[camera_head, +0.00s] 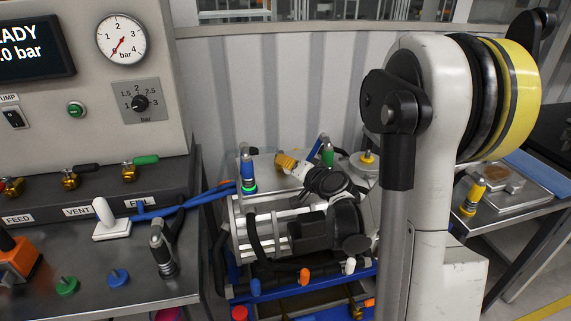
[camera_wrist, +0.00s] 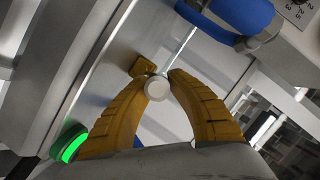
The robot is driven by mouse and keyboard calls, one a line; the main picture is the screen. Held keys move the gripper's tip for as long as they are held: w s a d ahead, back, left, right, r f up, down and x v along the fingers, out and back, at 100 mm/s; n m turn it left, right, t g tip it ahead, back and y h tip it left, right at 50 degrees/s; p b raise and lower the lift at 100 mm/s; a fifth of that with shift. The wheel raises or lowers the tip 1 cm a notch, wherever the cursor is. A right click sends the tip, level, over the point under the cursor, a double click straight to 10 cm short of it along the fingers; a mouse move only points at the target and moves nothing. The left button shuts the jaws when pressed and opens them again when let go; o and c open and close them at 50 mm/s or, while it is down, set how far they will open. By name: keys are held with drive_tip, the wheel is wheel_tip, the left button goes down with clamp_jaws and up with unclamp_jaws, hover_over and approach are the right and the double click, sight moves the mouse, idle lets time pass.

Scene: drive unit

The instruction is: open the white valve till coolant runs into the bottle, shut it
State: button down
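My gripper (camera_head: 288,163) is over the top of the drive unit (camera_head: 285,230), beside a blue coupler with a lit green ring (camera_head: 249,185). In the wrist view its yellow fingers (camera_wrist: 161,76) curve in on both sides of a round white knob (camera_wrist: 157,88). Both tips appear to touch it. A small brass piece (camera_wrist: 143,67) sits just beyond the knob; this looks like the white valve. In the head view the knob is hidden by the fingers. I cannot make out the bottle or any flowing coolant.
A bench with a gauge panel (camera_head: 140,100) stands at left, with a blue hose (camera_head: 190,201) running to the unit. Blue, orange and white knobs (camera_head: 350,265) line the unit's front. A blue handle (camera_wrist: 235,14) is close in the wrist view. Another table (camera_head: 520,205) is at right.

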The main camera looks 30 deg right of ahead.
drive_tip(key=shift+d+n+y, duration=0.3)
drive_tip(key=shift+n+y, duration=0.1)
drive_tip(key=shift+y, duration=0.1)
drive_tip(key=shift+s+d+n+y, duration=0.1)
drive_tip(key=shift+d+n+y, duration=0.1)
drive_tip(key=shift+n+y, duration=0.4)
drive_tip(key=shift+d+n+y, duration=0.15)
drive_tip(key=shift+n+y, duration=0.25)
drive_tip(key=shift+y, duration=0.3)
drive_tip(key=c, duration=1.2)
unclamp_jaws()
